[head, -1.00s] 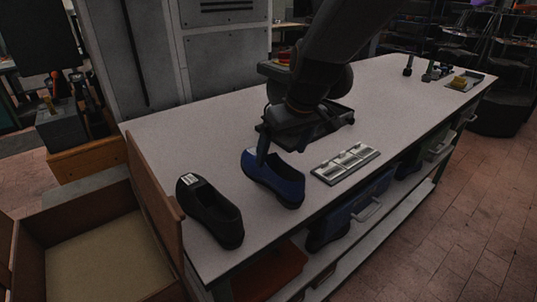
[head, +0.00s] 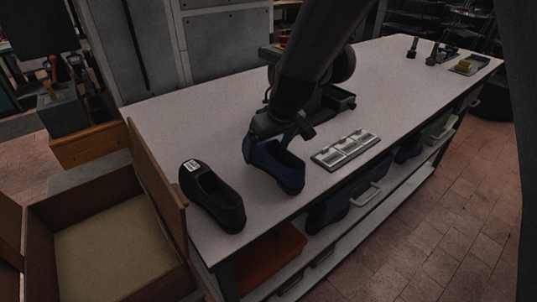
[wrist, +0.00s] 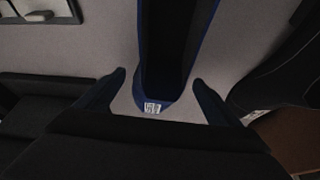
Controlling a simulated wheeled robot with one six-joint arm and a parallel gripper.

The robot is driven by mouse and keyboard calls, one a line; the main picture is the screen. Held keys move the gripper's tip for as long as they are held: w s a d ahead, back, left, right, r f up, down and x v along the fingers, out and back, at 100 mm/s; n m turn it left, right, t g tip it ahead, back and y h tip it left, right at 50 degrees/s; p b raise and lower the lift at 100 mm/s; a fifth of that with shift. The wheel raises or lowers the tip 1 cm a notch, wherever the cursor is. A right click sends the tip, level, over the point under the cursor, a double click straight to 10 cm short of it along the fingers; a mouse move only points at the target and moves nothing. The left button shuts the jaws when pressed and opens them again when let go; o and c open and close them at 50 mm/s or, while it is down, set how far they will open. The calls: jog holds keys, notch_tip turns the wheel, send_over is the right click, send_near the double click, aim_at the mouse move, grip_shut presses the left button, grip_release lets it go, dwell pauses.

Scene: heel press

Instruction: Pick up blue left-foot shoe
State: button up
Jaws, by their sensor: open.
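The blue shoe (head: 283,173) stands on the bench top near its front edge. In the wrist view its blue rim and dark opening (wrist: 174,45) run up the middle, with a white printed label on the end nearest me. My gripper (head: 281,137) is over the far end of the shoe in the head view. In the wrist view my gripper (wrist: 157,82) is open, one finger on each side of the labelled end, with visible gaps on both sides. A black shoe (head: 212,198) with a white label stands to the left, apart from the blue one.
A grey compartment tray (head: 346,149) lies right of the blue shoe. An open wooden box (head: 158,190) stands at the bench's left end. Bins fill the shelf below.

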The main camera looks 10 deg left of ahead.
jog(key=c, duration=1.4)
